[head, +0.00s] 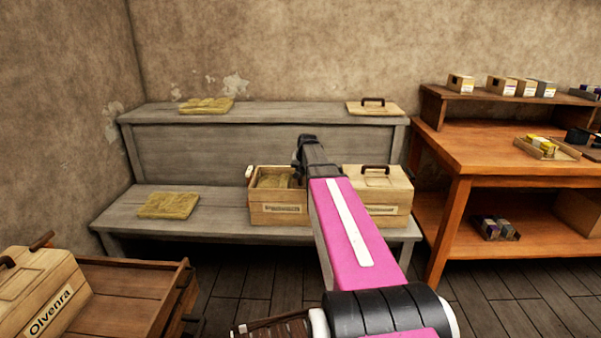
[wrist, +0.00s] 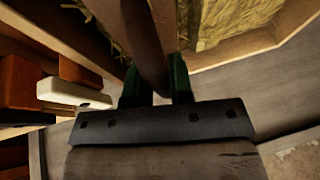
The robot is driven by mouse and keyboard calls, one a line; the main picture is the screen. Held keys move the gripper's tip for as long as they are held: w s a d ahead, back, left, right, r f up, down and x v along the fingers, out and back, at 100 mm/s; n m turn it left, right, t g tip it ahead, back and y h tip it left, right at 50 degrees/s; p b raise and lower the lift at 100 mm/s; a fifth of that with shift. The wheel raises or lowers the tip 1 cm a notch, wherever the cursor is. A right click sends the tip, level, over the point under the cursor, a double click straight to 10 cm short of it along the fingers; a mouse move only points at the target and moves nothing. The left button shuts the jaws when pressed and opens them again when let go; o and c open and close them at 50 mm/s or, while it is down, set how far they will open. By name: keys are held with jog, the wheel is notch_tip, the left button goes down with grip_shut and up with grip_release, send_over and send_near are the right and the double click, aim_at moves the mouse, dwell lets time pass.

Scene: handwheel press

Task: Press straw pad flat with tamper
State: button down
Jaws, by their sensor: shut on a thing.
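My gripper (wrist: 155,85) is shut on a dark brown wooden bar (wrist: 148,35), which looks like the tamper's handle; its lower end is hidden. In the head view my gripper (head: 303,150) is over the right part of an open wooden crate (head: 278,215) on the low bench. A straw pad (head: 273,180) lies inside this crate. Straw (wrist: 215,22) also shows in the wrist view, beside the held bar. I cannot tell whether the tamper touches the straw.
A closed box (head: 390,190) with a handled lid stands right of the crate. Loose straw pads lie on the low bench (head: 168,205) and upper shelf (head: 206,105). A handled board (head: 374,108) lies at the shelf's right. An orange workbench (head: 490,150) is at right, a wooden cart (head: 125,295) front left.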

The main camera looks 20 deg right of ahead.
jog(key=shift+f, duration=0.4)
dwell(1.3)
jog(key=shift+r, duration=4.95)
